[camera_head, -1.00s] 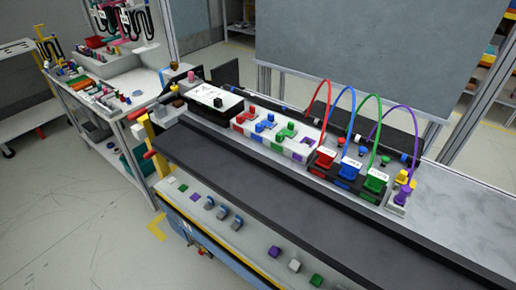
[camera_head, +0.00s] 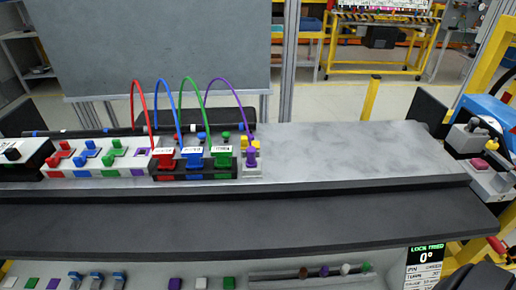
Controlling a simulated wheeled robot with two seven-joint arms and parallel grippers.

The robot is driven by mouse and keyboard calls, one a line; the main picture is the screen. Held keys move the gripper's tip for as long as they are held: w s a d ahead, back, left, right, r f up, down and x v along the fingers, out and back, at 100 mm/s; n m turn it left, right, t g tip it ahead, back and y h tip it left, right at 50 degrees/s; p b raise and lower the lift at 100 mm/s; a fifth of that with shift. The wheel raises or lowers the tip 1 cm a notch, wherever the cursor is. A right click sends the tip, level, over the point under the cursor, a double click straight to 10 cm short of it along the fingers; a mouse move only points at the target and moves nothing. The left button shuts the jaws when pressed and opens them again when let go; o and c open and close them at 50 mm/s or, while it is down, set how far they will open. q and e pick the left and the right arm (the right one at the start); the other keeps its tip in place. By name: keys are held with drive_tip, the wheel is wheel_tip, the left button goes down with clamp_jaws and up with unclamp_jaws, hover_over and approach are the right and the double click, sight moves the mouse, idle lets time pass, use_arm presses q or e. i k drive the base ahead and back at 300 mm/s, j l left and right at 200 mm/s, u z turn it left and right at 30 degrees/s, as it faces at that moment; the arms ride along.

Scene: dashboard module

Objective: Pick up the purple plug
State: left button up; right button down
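The purple plug (camera_head: 251,156) stands upright in a small light holder (camera_head: 252,171) at the right end of the row of modules on the bench. A purple cable (camera_head: 232,86) arcs from it up and back to the left. A yellow part (camera_head: 251,142) sits just behind it. Red (camera_head: 166,158), blue (camera_head: 193,157) and green (camera_head: 222,156) plugs with labels stand in a dark block to its left. A purple-marked socket (camera_head: 141,151) is further left. Neither gripper shows clearly; a dark shape at the lower right corner cannot be made out.
The grey bench top (camera_head: 345,150) right of the purple plug is clear. A dark ledge (camera_head: 230,224) runs along the front. A lower panel (camera_head: 160,272) holds coloured buttons and switches, with a display (camera_head: 425,265) at right. A device with a red button (camera_head: 480,163) stands far right.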

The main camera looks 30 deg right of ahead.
sight(250, 162)
drive_tip(key=z, duration=1)
